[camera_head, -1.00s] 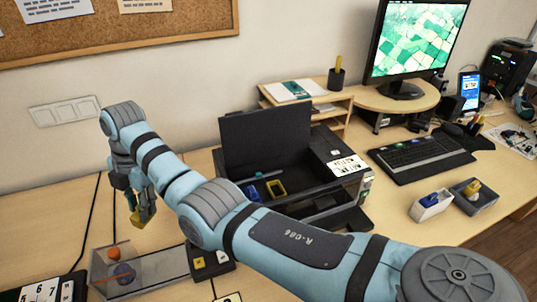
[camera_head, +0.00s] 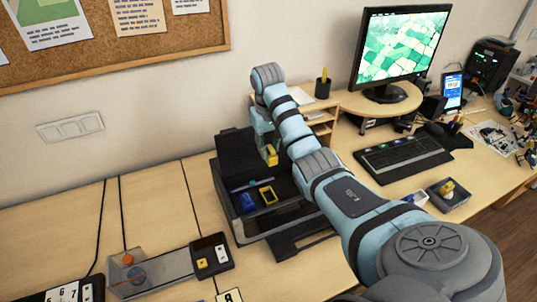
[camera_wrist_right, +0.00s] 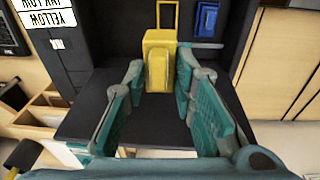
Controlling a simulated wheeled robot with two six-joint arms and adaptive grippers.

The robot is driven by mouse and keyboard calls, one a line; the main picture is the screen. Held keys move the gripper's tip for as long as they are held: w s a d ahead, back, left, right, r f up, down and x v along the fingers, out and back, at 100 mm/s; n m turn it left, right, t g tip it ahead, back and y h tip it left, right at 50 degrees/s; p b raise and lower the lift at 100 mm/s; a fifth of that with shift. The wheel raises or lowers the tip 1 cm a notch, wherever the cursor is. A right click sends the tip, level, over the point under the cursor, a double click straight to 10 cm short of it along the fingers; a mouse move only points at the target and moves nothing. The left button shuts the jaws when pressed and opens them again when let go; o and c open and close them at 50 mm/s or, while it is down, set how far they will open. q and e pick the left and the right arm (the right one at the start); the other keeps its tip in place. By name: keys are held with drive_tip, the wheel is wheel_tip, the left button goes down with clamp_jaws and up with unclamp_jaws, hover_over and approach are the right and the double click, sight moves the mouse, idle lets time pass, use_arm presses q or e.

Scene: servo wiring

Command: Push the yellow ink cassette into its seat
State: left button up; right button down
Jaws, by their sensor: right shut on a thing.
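My right gripper (camera_head: 269,147) is shut on the yellow ink cassette (camera_head: 271,157) and holds it at the open black printer (camera_head: 222,192). In the wrist view the cassette (camera_wrist_right: 158,62) sits upright between the fingertips (camera_wrist_right: 160,75). A yellow-rimmed seat (camera_head: 267,195) is in the printer, in front of the held cassette and apart from it in the head view. The seat shows just beyond the cassette in the wrist view (camera_wrist_right: 177,14). A blue cassette (camera_head: 247,203) sits beside the seat. My left gripper is out of view.
The printer lid (camera_head: 236,150) stands raised behind the bay. My right arm hides the printer's right side. A grey fixture with an orange knob (camera_head: 127,259) and a small switch box (camera_head: 211,257) are at the front left. A keyboard (camera_head: 411,155) and a grey tray (camera_head: 447,197) are at right.

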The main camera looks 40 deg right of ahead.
wheel_tip(320, 180, down, 18)
drive_tip(key=shift+w+a+f+b, duration=0.1)
drive_tip(key=shift+f+b, duration=0.05)
drive_tip(key=shift+b, duration=0.65)
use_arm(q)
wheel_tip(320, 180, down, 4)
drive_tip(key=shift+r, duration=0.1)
use_arm(e)
drive_tip(key=c, duration=1.5)
unclamp_jaws()
drive_tip(key=shift+o, duration=0.9)
drive_tip(key=shift+r+p, duration=0.3)
drive_tip(key=shift+r, duration=0.15)
drive_tip(key=r, duration=0.3)
drive_tip(key=r+p, duration=0.1)
drive_tip(key=r, duration=0.3)
drive_tip(key=s+a+r+p, duration=0.1)
drive_tip(key=r, duration=0.3)
drive_tip(key=shift+a+r, duration=0.1)
drive_tip(key=shift+r, duration=0.05)
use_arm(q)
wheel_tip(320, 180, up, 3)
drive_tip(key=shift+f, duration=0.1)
